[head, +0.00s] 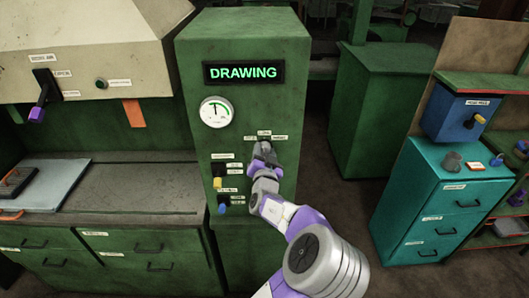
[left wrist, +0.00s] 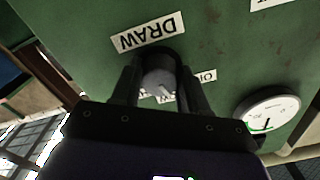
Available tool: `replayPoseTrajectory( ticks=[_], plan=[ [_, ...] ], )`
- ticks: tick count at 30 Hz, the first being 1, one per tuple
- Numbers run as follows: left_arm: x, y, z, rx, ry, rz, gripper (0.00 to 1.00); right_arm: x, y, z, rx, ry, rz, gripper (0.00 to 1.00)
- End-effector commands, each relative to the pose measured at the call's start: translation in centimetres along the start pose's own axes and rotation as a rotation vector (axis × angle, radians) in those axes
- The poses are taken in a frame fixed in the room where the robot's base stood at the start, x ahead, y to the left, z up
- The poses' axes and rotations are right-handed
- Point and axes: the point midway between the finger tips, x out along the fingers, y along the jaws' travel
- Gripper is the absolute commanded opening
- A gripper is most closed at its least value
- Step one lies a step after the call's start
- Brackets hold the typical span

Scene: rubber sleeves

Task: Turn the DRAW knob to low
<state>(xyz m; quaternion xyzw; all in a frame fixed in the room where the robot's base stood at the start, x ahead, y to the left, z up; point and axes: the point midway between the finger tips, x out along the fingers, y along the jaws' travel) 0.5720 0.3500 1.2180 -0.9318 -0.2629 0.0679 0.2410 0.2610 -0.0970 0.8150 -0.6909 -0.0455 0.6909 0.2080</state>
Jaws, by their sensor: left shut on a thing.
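The green machine cabinet (head: 239,60) stands in the middle of the head view. My left gripper (head: 264,149) is at its front panel, below and right of the round gauge. In the left wrist view, the grey round DRAW knob (left wrist: 159,78) sits between the two dark fingers, which are shut on it from both sides. A white DRAW label (left wrist: 148,32) is beside it. A light mark shows on the knob, but which setting it points to is unclear. The setting labels are partly hidden by the gripper. My right gripper is not in view.
A lit display (head: 243,72) reads DRAWING. The gauge (head: 216,111) is above left of my gripper. A yellow-tipped switch (head: 218,182) and a blue-tipped switch (head: 223,208) are to its left. A teal drawer unit (head: 440,210) stands at right, with floor between.

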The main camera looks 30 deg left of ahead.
Motion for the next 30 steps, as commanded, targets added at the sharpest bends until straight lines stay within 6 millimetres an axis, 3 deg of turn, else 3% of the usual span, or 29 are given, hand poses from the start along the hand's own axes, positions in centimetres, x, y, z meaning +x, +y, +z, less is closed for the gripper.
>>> replayPoseTrajectory(
  ticks=[12,30],
  plan=[
    [-0.01,-0.05,0.02,0.233,-0.001,0.000,0.13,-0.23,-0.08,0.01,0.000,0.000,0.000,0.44],
    [-0.01,-0.06,0.03,0.280,-0.001,0.000,0.13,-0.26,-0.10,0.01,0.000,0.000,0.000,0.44]
  ],
)
